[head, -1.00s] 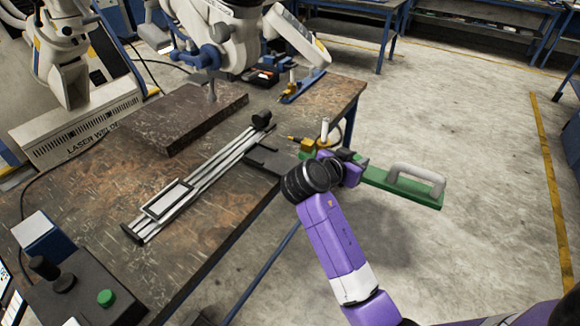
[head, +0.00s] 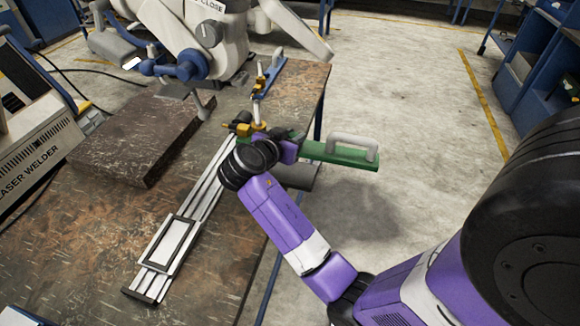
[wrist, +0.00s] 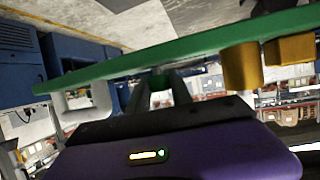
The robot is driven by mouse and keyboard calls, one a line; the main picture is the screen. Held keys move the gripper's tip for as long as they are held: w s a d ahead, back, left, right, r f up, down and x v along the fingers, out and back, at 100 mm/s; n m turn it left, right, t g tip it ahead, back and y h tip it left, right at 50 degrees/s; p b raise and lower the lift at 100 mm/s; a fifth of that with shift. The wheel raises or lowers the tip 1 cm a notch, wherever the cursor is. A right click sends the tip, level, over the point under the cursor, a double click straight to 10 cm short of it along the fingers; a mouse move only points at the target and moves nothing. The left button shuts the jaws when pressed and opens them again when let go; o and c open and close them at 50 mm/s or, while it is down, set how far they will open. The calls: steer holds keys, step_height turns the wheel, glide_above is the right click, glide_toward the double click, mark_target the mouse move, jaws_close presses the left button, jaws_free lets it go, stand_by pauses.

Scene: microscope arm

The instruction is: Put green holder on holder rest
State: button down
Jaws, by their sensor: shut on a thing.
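The green holder (head: 338,155) is a long flat bar with a pale grey handle at its right end and brass-coloured fittings near its left end. My gripper (head: 294,148) is shut on it near the middle and holds it up at the table's right edge. In the wrist view the green holder (wrist: 200,48) runs across above my gripper (wrist: 162,86), whose fingers close on a small green part under the bar. In the head view my wrist hides part of the holder and the table edge beneath. I cannot clearly make out the holder rest.
A metal rail (head: 190,222) with a rectangular frame lies on the worn table (head: 85,250), left of my arm. A thick dark slab (head: 145,130) and a white robot arm (head: 195,35) stand behind. A blue holder (head: 268,78) lies at the back. The floor at right is clear.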

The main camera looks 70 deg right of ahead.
steer(key=shift+f+p, duration=0.3)
steer(key=shift+f, duration=4.25)
steer(key=shift+f, duration=0.1)
steer(key=c, duration=1.1)
jaws_free()
steer(key=shift+f, duration=0.1)
steer(key=shift+c, duration=0.2)
steer(key=b+v, duration=0.2)
steer(key=v, duration=1)
